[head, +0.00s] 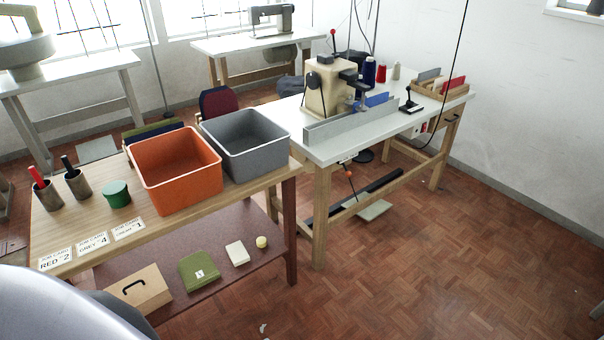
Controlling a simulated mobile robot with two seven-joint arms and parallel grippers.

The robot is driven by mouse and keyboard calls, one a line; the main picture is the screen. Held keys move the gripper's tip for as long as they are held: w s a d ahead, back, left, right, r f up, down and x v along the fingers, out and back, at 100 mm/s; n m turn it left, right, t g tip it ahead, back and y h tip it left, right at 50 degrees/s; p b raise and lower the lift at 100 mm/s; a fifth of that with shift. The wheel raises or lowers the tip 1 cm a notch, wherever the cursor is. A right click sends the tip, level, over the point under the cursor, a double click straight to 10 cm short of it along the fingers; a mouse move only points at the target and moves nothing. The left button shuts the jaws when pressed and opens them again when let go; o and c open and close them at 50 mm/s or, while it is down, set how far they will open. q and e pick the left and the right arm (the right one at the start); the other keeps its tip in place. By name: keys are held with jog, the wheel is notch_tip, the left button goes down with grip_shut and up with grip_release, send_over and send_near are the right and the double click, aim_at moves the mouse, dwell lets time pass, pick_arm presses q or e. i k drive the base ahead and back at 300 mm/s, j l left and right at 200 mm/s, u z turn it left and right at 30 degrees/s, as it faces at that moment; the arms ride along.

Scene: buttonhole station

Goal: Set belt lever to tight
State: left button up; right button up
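The cream buttonhole machine (330,88) stands on the white-topped table (345,150) right of centre. Under the table's front edge a thin dark rod with a small orange-red end (349,173) hangs at a tilt. A thin lever with a red knob (333,32) stands up behind the machine. A small black upright handle on a base (410,100) sits on the tabletop to the right. No label shows which of these is the belt lever, and no tight marking is readable. Neither gripper is in view.
A wooden bench (215,205) at left holds an orange bin (175,170), a grey bin (245,140), cups, a green tin and job cards. A dark bar (370,195) runs low beneath the white table. Parquet floor (440,260) is clear at front right.

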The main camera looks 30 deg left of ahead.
aim_at(349, 174)
jog(key=u, duration=0.55)
jog(key=i+j+z, duration=0.35)
jog(key=i, duration=0.4)
jog(key=i+j+z, duration=0.35)
jog(key=i+j, duration=0.3)
jog(key=i, duration=0.1)
